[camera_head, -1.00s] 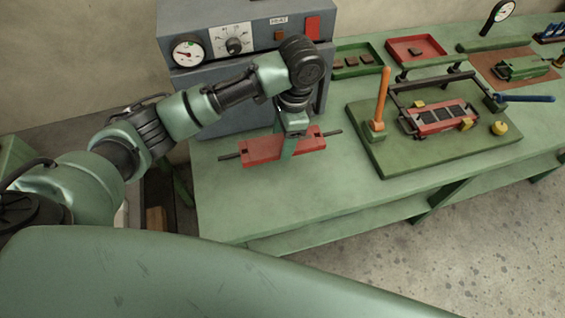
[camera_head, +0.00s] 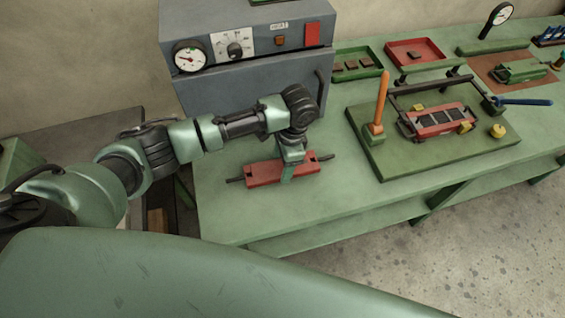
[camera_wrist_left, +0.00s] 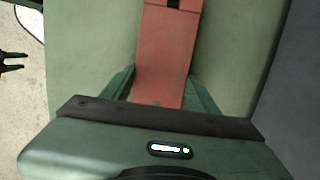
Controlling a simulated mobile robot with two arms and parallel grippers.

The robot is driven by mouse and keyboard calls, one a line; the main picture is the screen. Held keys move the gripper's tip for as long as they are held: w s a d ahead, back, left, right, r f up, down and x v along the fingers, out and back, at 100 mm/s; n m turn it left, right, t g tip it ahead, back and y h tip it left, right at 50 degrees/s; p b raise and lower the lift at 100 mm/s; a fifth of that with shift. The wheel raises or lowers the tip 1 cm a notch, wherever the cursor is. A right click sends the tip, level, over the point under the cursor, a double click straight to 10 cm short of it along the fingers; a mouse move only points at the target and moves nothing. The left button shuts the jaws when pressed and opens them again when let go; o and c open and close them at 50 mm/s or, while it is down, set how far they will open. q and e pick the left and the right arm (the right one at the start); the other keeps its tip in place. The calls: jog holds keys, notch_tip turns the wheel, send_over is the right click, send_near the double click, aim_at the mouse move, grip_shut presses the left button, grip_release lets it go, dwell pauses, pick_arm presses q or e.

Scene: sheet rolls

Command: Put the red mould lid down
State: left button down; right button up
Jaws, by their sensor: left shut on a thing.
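The red mould lid (camera_head: 262,173) is a flat red bar with dark rods sticking out at both ends. My left gripper (camera_head: 289,171) is shut on the lid from above, its green fingers on either side of the middle. The lid is level over the bare bench in front of the grey press; I cannot tell whether it touches the bench top. In the left wrist view the lid (camera_wrist_left: 168,45) runs away from between the fingers of my left gripper (camera_wrist_left: 162,88).
The grey heated press (camera_head: 245,91) stands close behind the lid. A green board (camera_head: 398,160) with an orange-handled fixture and a red mould (camera_head: 436,130) lies to the right. Green bench top (camera_head: 234,215) is free in front of the lid. Trays stand at the back.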

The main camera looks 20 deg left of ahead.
pick_arm(q)
jog(key=shift+c, duration=2)
grip_release()
notch_tip(320, 180, up, 12)
jog(key=w+d+b, duration=0.1)
jog(key=shift+d+b, duration=0.25)
jog(key=shift+b, duration=0.05)
